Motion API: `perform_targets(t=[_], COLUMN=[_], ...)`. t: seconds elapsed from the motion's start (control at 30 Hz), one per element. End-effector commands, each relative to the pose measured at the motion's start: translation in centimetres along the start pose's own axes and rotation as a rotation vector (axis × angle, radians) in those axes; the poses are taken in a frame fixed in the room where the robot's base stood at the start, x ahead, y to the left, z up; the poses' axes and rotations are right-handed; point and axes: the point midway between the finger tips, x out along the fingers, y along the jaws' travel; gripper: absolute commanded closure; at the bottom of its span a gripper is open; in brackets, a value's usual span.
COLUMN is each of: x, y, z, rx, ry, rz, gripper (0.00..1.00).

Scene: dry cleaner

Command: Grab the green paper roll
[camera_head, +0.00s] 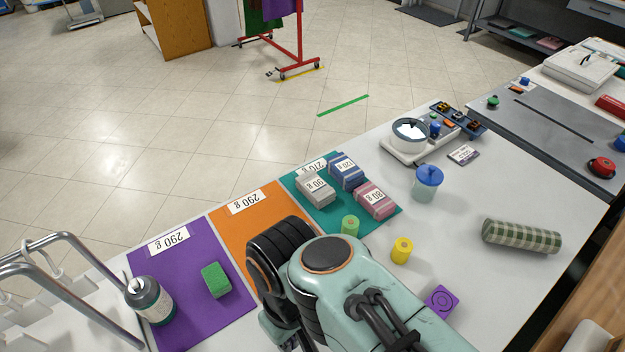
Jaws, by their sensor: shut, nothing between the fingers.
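A long roll with a green-and-white checked wrap (521,236) lies on its side on the white counter at the right. It is the only large green roll in view. A small plain green cylinder (350,226) stands near the teal mat's front edge, just beyond my arm. I cannot tell for certain which of these is the paper roll. My arm covers the bottom middle, left of the checked roll and well apart from it. My gripper's fingers do not show; they are hidden behind the arm or below the picture.
A yellow cylinder (402,250) and a purple block (441,301) lie between my arm and the checked roll. A blue-lidded jar (427,183) stands behind. Labelled packs (376,200) sit on the teal mat (301,182). The counter (480,290) around the checked roll is clear.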

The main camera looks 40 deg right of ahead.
Motion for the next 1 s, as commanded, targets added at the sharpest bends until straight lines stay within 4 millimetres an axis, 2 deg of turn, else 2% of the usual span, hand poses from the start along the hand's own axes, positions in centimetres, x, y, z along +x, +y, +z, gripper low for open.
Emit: perform_targets(t=[0.03,0.2,0.27,0.57,0.73,0.77,0.87,1.0], x=[0.0,0.0,0.0,0.0,-0.1,-0.4,-2.6,-5.1], y=[0.0,0.0,0.0,0.0,0.1,0.2,0.7,2.8], z=[0.0,0.0,0.0,0.0,-0.7,-1.3,-4.7,-11.1], rx=[0.0,0.0,0.0,-0.007,-0.151,-0.195,-0.368,-0.56], ry=[0.0,0.0,0.0,0.0,0.035,0.059,0.182,0.266], rz=[0.0,0.0,0.0,0.0,0.005,0.012,0.065,0.164], gripper=[0.94,0.41,0.25,0.25,0.25,0.25,0.25,0.25])
